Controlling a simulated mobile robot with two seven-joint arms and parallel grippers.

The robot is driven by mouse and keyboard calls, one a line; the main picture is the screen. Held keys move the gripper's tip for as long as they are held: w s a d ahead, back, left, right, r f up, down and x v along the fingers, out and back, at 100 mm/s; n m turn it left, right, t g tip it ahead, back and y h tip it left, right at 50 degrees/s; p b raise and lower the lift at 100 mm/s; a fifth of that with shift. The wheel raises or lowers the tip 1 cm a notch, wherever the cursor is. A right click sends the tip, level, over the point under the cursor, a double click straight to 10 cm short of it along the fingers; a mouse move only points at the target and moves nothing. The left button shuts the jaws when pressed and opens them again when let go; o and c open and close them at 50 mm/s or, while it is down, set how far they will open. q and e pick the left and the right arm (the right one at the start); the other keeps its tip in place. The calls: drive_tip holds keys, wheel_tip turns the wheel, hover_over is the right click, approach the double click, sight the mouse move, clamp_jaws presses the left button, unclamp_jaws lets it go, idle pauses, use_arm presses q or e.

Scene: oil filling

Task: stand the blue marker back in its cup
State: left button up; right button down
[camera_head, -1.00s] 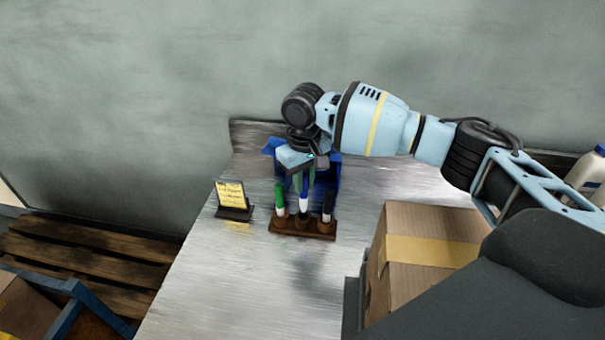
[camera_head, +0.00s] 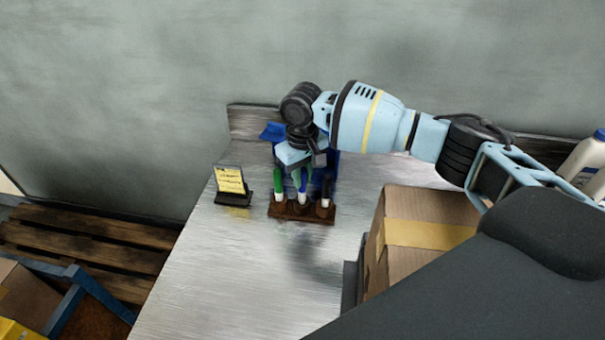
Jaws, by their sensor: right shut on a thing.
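The wooden marker holder (camera_head: 303,212) stands on the metal table. A green-capped marker (camera_head: 280,183) stands in its left cup and a black-capped marker (camera_head: 326,190) in its right cup. My right gripper (camera_head: 302,182) is right above the holder, pointing down, shut on the blue marker (camera_head: 302,197). The marker is upright, with its white body at the middle cup; its cap is mostly hidden by the fingers. I cannot tell whether its lower end rests on the cup's bottom. My left gripper is out of view.
A blue bin (camera_head: 272,132) stands just behind the holder. A small stand with a yellow note (camera_head: 230,180) is to its left. A cardboard box (camera_head: 420,230) is at the right, with a white bottle (camera_head: 585,160) beyond. The table front is clear.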

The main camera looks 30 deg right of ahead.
drive_tip(key=c, duration=1.3)
unclamp_jaws()
drive_tip(key=shift+o, duration=0.2)
drive_tip(key=shift+r, duration=3.9)
drive_tip(key=shift+s+a+f, duration=0.1)
